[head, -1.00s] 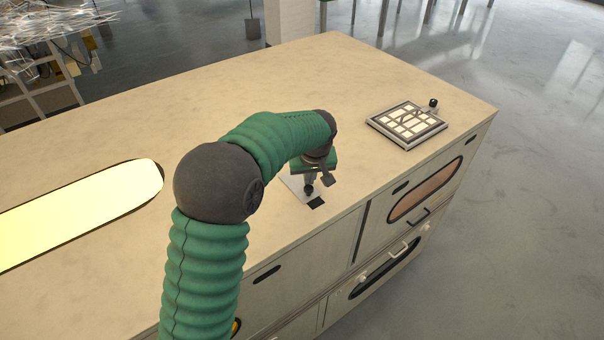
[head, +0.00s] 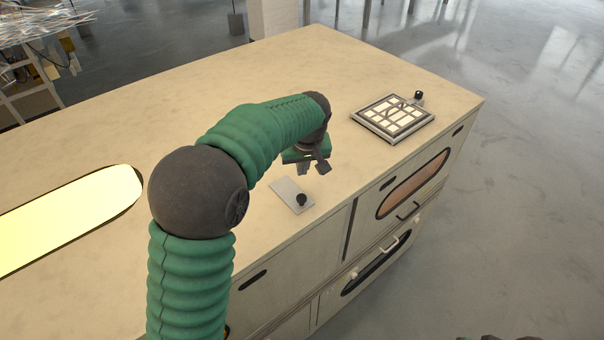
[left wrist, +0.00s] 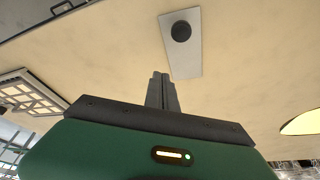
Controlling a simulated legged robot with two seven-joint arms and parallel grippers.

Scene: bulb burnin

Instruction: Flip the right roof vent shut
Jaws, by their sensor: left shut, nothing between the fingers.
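The right roof vent (head: 365,123) is a dark-framed square grille with pale panes, near the right edge of the top. A small black knob (head: 418,95) stands at its far corner; I cannot make out a separate lid. The vent also shows at the left of the left wrist view (left wrist: 22,78). My left gripper (head: 303,169) is shut and empty, left of the vent and apart from it. It hovers just behind a flat pale plate (head: 285,188) with a black knob (head: 301,200); the plate also shows in the left wrist view (left wrist: 181,58).
The broad beige top (head: 250,100) is clear between the plate and the grille. A glowing yellow oval window (head: 70,218) lies at the left. Handles (head: 388,246) and oval panels are on the front face below the top's edge.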

